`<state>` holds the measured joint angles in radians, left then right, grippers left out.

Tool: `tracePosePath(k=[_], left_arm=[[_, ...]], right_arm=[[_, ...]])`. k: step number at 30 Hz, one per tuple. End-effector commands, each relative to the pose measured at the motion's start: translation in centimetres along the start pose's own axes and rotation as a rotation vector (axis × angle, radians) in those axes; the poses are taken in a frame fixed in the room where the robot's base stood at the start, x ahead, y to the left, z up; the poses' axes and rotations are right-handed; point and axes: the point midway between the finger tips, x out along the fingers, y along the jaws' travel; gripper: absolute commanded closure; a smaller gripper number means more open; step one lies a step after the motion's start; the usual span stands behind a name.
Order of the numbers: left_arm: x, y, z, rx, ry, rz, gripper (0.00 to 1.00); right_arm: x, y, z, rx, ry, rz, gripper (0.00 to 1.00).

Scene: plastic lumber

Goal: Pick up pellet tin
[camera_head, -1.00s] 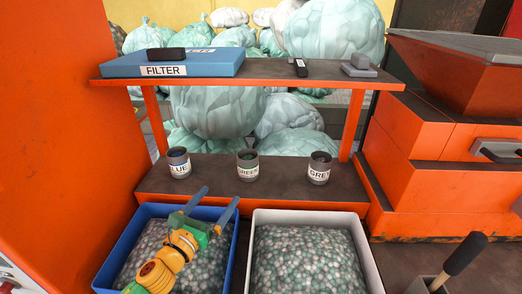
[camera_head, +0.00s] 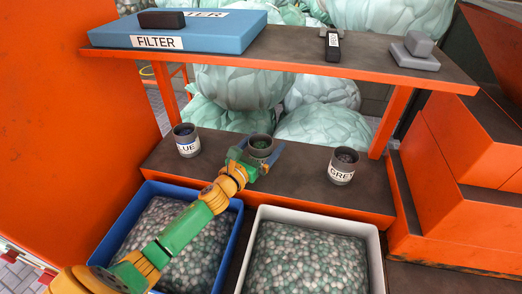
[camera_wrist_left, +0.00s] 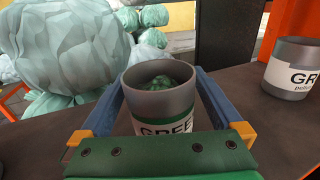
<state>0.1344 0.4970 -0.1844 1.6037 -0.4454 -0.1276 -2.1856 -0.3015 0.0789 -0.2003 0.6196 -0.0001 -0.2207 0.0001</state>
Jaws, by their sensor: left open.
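Three grey pellet tins stand on the lower dark shelf (camera_head: 300,178): the BLUE tin (camera_head: 186,141) at left, the GREEN tin (camera_head: 261,147) in the middle and the GREY tin (camera_head: 343,166) at right. My left gripper (camera_head: 261,154) is open at the GREEN tin, and its fingers partly hide that tin's label. In the left wrist view the GREEN tin (camera_wrist_left: 160,102) stands upright between the two blue fingers, with green pellets inside. Gaps show beside it. The GREY tin (camera_wrist_left: 292,68) shows at right. My right gripper is not in view.
A blue bin (camera_head: 112,235) and a white bin (camera_head: 376,262) of pellets stand in front of the shelf. The upper shelf (camera_head: 290,50) overhangs behind, carrying a blue FILTER box (camera_head: 215,32). Orange post (camera_head: 393,120) at right.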

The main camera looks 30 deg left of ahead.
Motion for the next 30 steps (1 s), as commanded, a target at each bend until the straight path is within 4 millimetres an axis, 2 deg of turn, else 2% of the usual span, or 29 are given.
tracePosePath(k=[3, 8, 11, 15, 18, 26, 30], left_arm=[[1.0, 0.0, 0.0, 0.001, 0.000, -0.001, 0.00], [1.0, 0.0, -0.1, 0.001, 0.000, -0.001, 0.00], [1.0, 0.0, -0.1, 0.001, 0.000, -0.001, 0.22], [1.0, 0.0, -0.1, 0.001, 0.000, -0.001, 0.59], [1.0, 0.0, -0.1, 0.001, 0.000, -0.001, 0.82], [1.0, 0.0, 0.3, 0.002, -0.001, -0.001, 0.82], [1.0, 0.0, 2.2, 0.005, -0.004, -0.002, 0.82]], right_arm=[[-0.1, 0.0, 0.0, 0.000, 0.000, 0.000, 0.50], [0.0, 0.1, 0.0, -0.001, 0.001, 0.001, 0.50], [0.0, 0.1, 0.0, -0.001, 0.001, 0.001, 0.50], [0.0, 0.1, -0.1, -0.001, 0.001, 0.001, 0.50], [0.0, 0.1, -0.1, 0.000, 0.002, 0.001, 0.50], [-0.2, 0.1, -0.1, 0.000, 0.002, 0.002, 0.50], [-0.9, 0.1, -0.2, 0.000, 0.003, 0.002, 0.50]])
